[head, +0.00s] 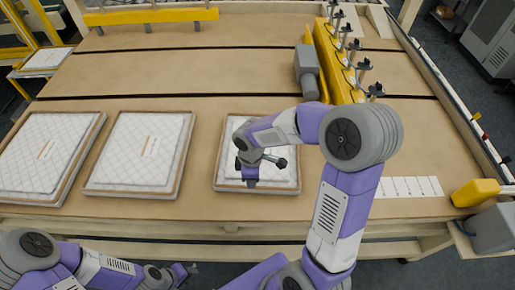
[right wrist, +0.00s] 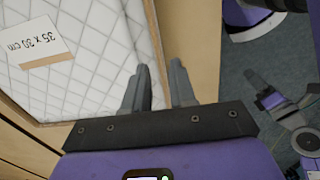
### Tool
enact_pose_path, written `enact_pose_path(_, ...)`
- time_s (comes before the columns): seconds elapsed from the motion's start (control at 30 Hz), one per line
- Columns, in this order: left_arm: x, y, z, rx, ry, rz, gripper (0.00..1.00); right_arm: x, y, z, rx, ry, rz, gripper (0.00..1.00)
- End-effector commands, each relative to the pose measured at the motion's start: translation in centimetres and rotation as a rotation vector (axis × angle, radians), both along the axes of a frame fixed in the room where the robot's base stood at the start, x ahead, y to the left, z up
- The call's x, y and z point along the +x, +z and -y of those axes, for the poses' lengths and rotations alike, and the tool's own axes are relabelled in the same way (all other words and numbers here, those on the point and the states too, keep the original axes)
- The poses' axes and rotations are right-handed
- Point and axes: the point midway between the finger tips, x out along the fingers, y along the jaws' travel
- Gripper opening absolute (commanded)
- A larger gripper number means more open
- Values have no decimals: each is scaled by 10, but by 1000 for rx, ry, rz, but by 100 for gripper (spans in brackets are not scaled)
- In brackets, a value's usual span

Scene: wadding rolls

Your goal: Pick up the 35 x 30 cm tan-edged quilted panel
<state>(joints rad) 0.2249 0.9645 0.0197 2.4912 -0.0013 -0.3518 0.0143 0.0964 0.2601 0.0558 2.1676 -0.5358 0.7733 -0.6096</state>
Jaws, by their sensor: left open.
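The quilted panel labelled 35 x 30 cm shows in the right wrist view (right wrist: 92,85), white with diamond stitching and a tan edge. In the head view it appears to be the rightmost panel (head: 232,133), lying flat on the table and partly hidden by my right arm. My right gripper (right wrist: 158,85) is open at the panel's edge, one finger over the panel side and the other beyond the edge. Whether it touches cannot be told. In the head view my right gripper (head: 250,182) is at the panel's front part. My left gripper (head: 188,270) is open and empty, low in front of the table.
Two similar panels lie to the left, one in the middle (head: 140,150) and one at far left (head: 45,150). A yellow rail with knobs (head: 335,65) and a grey motor (head: 307,70) stand behind at right. A yellow box (head: 475,192) sits at the right edge.

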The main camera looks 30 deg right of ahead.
Motion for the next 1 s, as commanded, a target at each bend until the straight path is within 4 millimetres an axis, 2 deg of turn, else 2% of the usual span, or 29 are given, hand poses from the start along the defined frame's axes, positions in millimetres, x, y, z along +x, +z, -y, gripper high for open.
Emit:
enact_pose_path(0.2, 0, -11, 0, 0, 0, 0, 43, 0, -36, 3, 1, -1, -4, 26)
enact_pose_path(0.3, 0, -13, 0, 0, 0, 0, 43, 0, -44, 3, 0, -1, -2, 26)
enact_pose_path(0.57, 0, -13, 0, 0, 0, 1, 43, 1, -46, 3, 1, -1, -1, 26)
enact_pose_path(0.77, 0, -13, 0, 0, 0, 1, 43, 1, -46, 3, 1, -2, -1, 0)
enact_pose_path(1.0, 0, -13, 0, 0, 0, 1, 43, 1, -45, 3, 0, -2, 1, 0)
